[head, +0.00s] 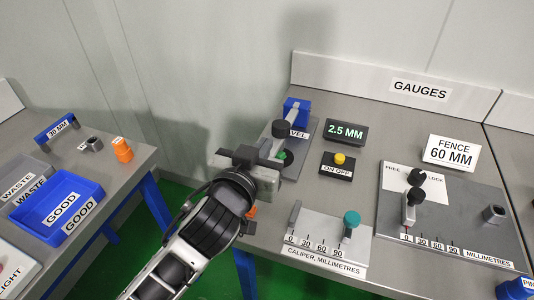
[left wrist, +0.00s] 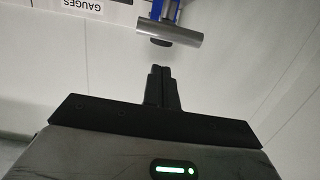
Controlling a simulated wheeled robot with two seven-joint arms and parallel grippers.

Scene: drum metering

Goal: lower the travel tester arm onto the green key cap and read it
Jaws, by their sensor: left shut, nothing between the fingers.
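The travel tester has a blue post (head: 297,109) and a black knob (head: 281,128) on its grey arm, at the back left of the gauge bench in the head view. The green key cap (head: 283,157) shows only in part behind my gripper. My left gripper (head: 266,152) is shut and empty beside the tester. The left wrist view shows its closed fingertips (left wrist: 161,72) apart from a grey bar (left wrist: 169,32) of the tester. The display (head: 346,132) reads 2.5 MM. I cannot tell whether the tester arm touches the cap. My right gripper is out of view.
A yellow ON/OFF button (head: 340,158) stands right of the tester. A caliper (head: 322,245) with a teal knob lies in front. A fence gauge plate (head: 450,222) is at right. A separate table at left holds a blue GOOD tray (head: 84,188).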

